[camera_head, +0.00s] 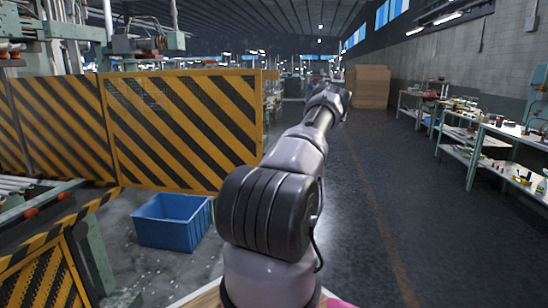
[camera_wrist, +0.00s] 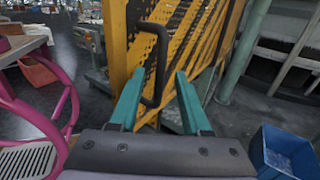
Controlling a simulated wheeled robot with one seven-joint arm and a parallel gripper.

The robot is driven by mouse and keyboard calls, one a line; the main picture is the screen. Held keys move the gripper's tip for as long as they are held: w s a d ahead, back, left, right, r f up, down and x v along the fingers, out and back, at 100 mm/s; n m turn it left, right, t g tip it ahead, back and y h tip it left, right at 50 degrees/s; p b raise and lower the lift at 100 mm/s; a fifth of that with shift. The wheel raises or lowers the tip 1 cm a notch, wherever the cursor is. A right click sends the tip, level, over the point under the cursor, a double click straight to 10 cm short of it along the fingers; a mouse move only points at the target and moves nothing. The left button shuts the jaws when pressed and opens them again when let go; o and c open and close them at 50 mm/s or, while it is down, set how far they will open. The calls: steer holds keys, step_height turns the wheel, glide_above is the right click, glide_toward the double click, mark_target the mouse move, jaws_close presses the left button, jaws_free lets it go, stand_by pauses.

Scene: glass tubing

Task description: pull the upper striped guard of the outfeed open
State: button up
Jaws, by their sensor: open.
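In the wrist view, a yellow-and-black striped guard (camera_wrist: 196,50) stands upright before me, with a dark bar handle (camera_wrist: 161,62) on it. My gripper (camera_wrist: 160,74) is open, its two teal fingers pointing toward the guard, one on either side of the handle's lower part. I cannot tell whether they touch it. In the head view, a large striped guard (camera_head: 185,125) stands at the left, and another striped panel (camera_head: 45,278) shows lower left. I cannot tell which one the wrist view faces. My arm reaches forward; its fingers are not discernible there.
A blue crate (camera_head: 172,221) sits on the floor below the large guard; a blue crate also shows in the wrist view (camera_wrist: 285,152). Workbenches (camera_head: 490,130) line the right wall, and cardboard boxes (camera_head: 368,87) stand farther back. The aisle floor (camera_head: 365,200) is clear.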

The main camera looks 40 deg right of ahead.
steer(key=v, duration=0.6)
steer(key=shift+d, duration=0.25)
steer(key=shift+s, duration=0.1)
